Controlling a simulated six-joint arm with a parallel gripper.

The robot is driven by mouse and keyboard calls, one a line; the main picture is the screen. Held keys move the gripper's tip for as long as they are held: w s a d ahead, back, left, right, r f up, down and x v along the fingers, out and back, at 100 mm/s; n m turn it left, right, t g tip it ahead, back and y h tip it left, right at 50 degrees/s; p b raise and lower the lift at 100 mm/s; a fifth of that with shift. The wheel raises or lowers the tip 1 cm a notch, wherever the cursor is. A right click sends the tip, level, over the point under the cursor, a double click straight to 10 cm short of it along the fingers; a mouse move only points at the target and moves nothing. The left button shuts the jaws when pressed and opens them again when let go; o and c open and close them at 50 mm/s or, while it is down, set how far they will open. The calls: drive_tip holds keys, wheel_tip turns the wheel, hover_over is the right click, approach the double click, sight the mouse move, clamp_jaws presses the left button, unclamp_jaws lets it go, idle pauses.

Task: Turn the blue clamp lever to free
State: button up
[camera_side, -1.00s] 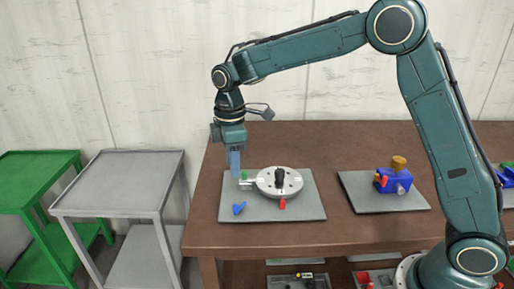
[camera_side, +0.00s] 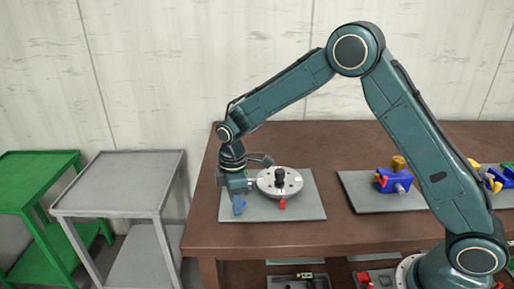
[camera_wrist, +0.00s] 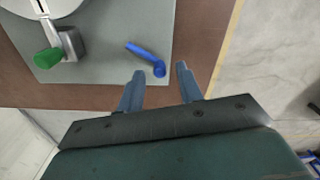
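The blue clamp lever (camera_wrist: 147,57) stands on the grey base plate (camera_wrist: 110,62), near the plate's edge. In the wrist view its round end lies ahead of my gripper (camera_wrist: 159,80), roughly between the lines of the two fingers. The fingers are apart with nothing between them. In the side view my gripper (camera_side: 239,206) points down over the lever's spot and mostly hides the lever. I cannot tell whether the fingers touch it. A round light-grey disc (camera_side: 280,182) with a black centre knob sits on the same plate.
A green-handled clamp (camera_wrist: 48,60) stands beside the disc, and a red lever (camera_side: 282,203) is at its front. Another plate (camera_side: 408,204) with a blue block (camera_side: 394,180) is to the right. A grey cart (camera_side: 120,205) stands left of the brown table (camera_side: 330,240).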

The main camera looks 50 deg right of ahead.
drive_tip(key=shift+f, duration=0.65)
drive_tip(key=shift+c, duration=0.3)
clamp_jaws()
